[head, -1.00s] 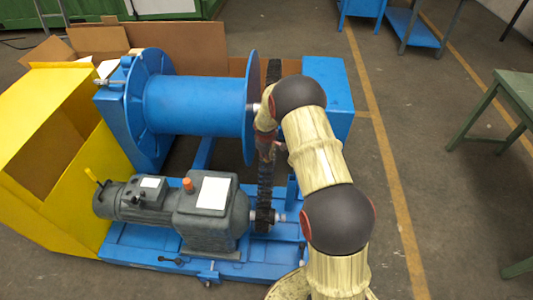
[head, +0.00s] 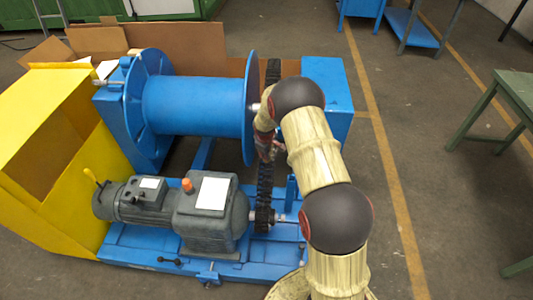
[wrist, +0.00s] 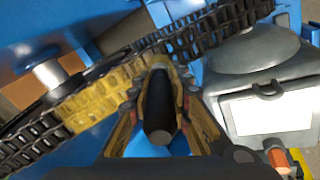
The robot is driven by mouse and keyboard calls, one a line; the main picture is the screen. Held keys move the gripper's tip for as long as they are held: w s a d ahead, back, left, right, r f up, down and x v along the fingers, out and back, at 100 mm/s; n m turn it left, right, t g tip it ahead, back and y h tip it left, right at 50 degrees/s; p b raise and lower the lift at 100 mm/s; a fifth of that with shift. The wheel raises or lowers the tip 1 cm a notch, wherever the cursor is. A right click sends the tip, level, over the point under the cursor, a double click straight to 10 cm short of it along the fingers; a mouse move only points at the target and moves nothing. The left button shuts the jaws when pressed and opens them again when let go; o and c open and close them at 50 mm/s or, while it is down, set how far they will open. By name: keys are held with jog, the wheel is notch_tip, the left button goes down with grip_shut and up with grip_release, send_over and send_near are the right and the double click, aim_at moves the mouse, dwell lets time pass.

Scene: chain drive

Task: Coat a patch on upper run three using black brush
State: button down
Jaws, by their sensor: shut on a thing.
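The dark chain (head: 265,190) runs between the drum end and the small sprocket by the motor; it crosses the wrist view diagonally (wrist: 215,25). A stretch of it left of my gripper is yellow (wrist: 95,100), while the links beyond either end of that stretch look dark. My gripper (wrist: 161,92) is shut on the black brush (wrist: 160,115), whose dark handle points toward the wrist camera. The brush tip is at or very near the chain; contact is hidden. In the head view my gripper (head: 268,150) is small and partly hidden by my arm. I cannot tell which run is number three.
The blue drum (head: 195,105) and its flange stand left of the chain. The grey motor and gearbox (head: 212,215) sit on the blue base below. A yellow bin (head: 50,150) stands at left and a green table (head: 515,100) at right. Floor is clear right of the machine.

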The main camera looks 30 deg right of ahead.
jog(key=shift+w+d+f, duration=0.15)
jog(key=shift+w+f, duration=0.05)
jog(key=shift+f, duration=0.1)
jog(key=shift+r, duration=0.1)
jog(key=shift+w+d+r+p, duration=0.35)
jog(key=shift+w+r+p, duration=0.05)
jog(key=shift+w+r, duration=0.15)
jog(key=shift+w+d+r+p, duration=0.3)
jog(key=shift+w+r+p, duration=0.1)
jog(key=shift+w+r, duration=0.1)
jog(key=shift+w+d+r+p, duration=1.6)
jog(key=shift+w+d+r, duration=2.25)
jog(key=shift+w+r, duration=1.65)
jog(key=shift+s+a+f+b, duration=0.9)
jog(key=shift+s+a+f, duration=0.65)
jog(key=shift+s+f, duration=0.65)
jog(key=shift+s+a+f+b, duration=0.9)
jog(key=shift+s+a+f, duration=0.6)
jog(key=shift+s+f, duration=0.7)
jog(key=shift+s+a+f+b, duration=0.9)
jog(key=shift+s+a+f, duration=0.65)
jog(key=shift+s+f, duration=0.65)
jog(key=shift+w+a, duration=0.3)
jog(key=shift+w+d+r+p, duration=0.4)
jog(key=shift+w+d+r, duration=0.05)
jog(key=shift+w+r, duration=0.15)
jog(key=shift+w+d+r+p, duration=0.4)
jog(key=shift+w+r, duration=0.15)
jog(key=shift+w, duration=0.05)
